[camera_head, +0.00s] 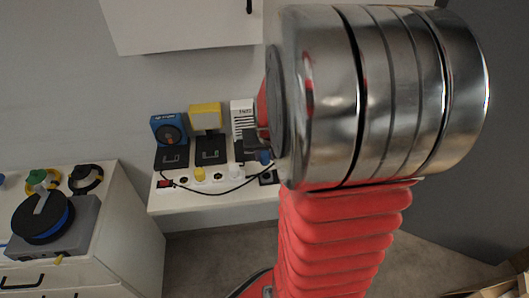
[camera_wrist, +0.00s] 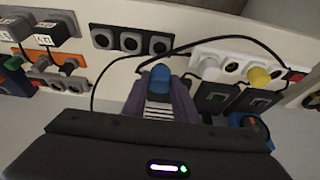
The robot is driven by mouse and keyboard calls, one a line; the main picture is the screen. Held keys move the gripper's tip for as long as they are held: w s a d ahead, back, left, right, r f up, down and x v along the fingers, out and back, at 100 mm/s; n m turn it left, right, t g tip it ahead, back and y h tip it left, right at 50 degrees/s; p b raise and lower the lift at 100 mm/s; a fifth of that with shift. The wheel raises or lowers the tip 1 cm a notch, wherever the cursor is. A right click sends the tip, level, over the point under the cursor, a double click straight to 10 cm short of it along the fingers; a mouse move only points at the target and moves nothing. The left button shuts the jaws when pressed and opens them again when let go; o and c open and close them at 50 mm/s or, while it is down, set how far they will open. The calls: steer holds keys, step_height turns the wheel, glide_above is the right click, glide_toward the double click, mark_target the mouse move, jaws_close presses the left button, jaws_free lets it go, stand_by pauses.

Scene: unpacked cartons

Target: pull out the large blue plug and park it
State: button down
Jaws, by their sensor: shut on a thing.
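My gripper (camera_head: 262,145) is shut on the large blue plug (camera_head: 265,158), in front of the wall side of the shelf in the head view. In the wrist view, the blue plug (camera_wrist: 160,78) sits between the tips of my gripper (camera_wrist: 160,92), its rounded end showing. The white power strip (camera_wrist: 206,48) lies to the right of the plug, with a yellow plug (camera_wrist: 258,77) in it. A dark strip with three open sockets (camera_wrist: 130,41) lies beyond the blue plug. The blue plug's underside and cable end are hard to make out.
A blue device (camera_head: 168,127), a yellow one (camera_head: 205,116) and a white vented one (camera_head: 241,108) stand at the back of the shelf. A black cable (camera_head: 222,193) loops over the shelf front. A cabinet (camera_head: 120,205) with a cable reel (camera_head: 42,217) stands left.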

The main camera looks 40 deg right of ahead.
mark_target(267, 164)
steer(key=shift+s+d+f, duration=0.15)
steer(key=shift+d+f, duration=0.05)
steer(key=shift+f, duration=2.6)
steer(key=shift+s, duration=0.1)
steer(key=shift+f, duration=0.6)
stand_by(1.4)
steer(key=c, duration=1.4)
jaws_free()
steer(key=shift+o, duration=0.2)
steer(key=shift+r, duration=0.1)
steer(key=v, duration=1.3)
steer(key=shift+s+r, duration=0.15)
steer(key=shift+r, duration=0.1)
steer(key=shift+a, duration=0.1)
